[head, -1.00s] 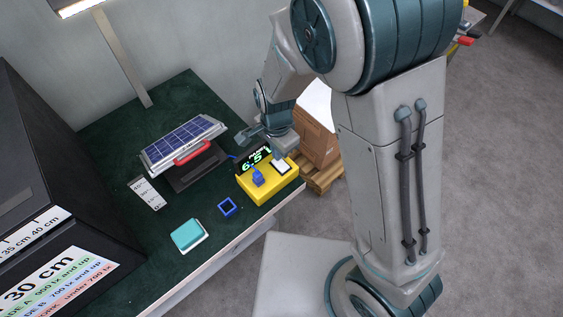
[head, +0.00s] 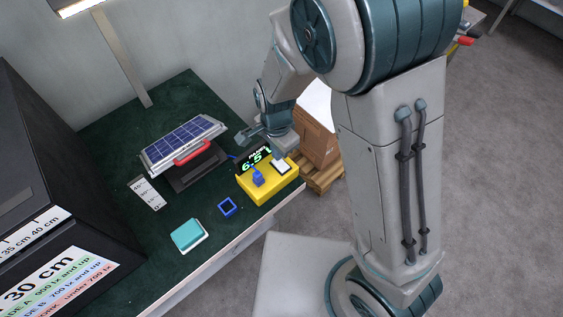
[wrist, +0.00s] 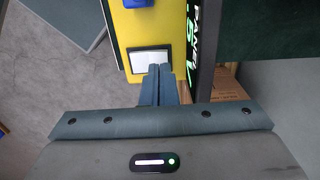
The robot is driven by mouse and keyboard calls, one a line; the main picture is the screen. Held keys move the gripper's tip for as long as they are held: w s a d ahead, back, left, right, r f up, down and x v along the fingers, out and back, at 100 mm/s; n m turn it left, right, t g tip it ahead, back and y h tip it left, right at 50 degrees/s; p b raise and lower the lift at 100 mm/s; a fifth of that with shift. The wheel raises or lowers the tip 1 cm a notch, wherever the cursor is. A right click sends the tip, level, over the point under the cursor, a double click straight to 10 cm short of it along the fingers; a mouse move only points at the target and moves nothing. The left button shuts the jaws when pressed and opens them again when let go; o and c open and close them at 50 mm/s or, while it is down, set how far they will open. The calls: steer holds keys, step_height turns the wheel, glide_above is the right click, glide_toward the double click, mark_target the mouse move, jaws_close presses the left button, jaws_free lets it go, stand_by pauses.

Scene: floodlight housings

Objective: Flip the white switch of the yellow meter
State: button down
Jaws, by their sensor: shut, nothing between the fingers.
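The yellow meter (head: 250,192) stands at the near right end of the green-topped bench. Its green digits (head: 256,160) show on a dark display, and a blue knob (head: 258,177) sits on its top. The white switch (head: 281,166) lies in a dark frame beside the knob. In the wrist view the white switch (wrist: 150,61) is just beyond my gripper's fingertips (wrist: 157,68). My gripper is shut and empty, its tips overlapping the switch's near edge in the picture. I cannot tell whether they touch it. In the head view my gripper (head: 279,153) is over the switch end of the meter.
A solar panel floodlight (head: 184,143) with a red handle stands left of the meter. A blue square frame (head: 227,207), a teal pad (head: 188,235) and a label card (head: 147,193) lie on the bench. A large dark box (head: 60,190) stands at left. Cardboard boxes (head: 318,140) stand beyond the bench.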

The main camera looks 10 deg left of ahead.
steer(key=shift+f+b, duration=0.65)
steer(key=shift+f, duration=0.3)
stand_by(0.3)
steer(key=shift+r, duration=0.1)
step_height(320, 180, up, 7)
steer(key=p, duration=0.6)
stand_by(0.6)
steer(key=s+d+r+n+t, duration=0.1)
steer(key=s+d+r+n, duration=0.3)
steer(key=d+r, duration=0.6)
steer(key=s+d+r+n+t, duration=0.2)
steer(key=s+d+r+n, duration=0.2)
steer(key=d+r, duration=0.6)
steer(key=d, duration=0.2)
steer(key=shift+d, duration=0.4)
